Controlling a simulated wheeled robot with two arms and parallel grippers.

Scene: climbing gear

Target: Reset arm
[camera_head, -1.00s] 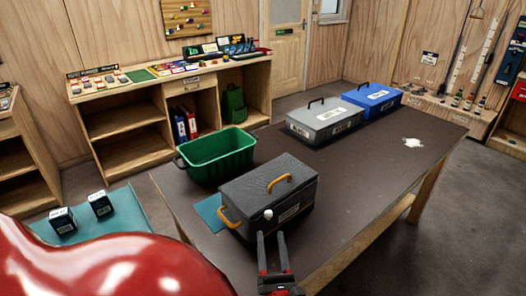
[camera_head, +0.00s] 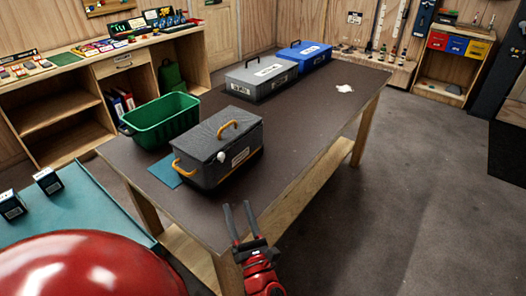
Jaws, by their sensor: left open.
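My left gripper (camera_head: 239,219) is at the bottom centre of the head view, with its two dark fingers apart and nothing between them. It shows in front of the near edge of the dark table (camera_head: 300,135). A black box with orange handles (camera_head: 228,150) stands on the table beyond the fingertips, apart from them, with its lid shut. The red arm link (camera_head: 263,275) behind the gripper is mine. My right gripper does not show.
A green bin (camera_head: 162,122), a grey case (camera_head: 262,80) and a blue case (camera_head: 304,57) stand on the table. A teal surface (camera_head: 95,215) with small boxes lies at left. Open floor (camera_head: 400,220) is at right. Shelves (camera_head: 50,110) line the left wall.

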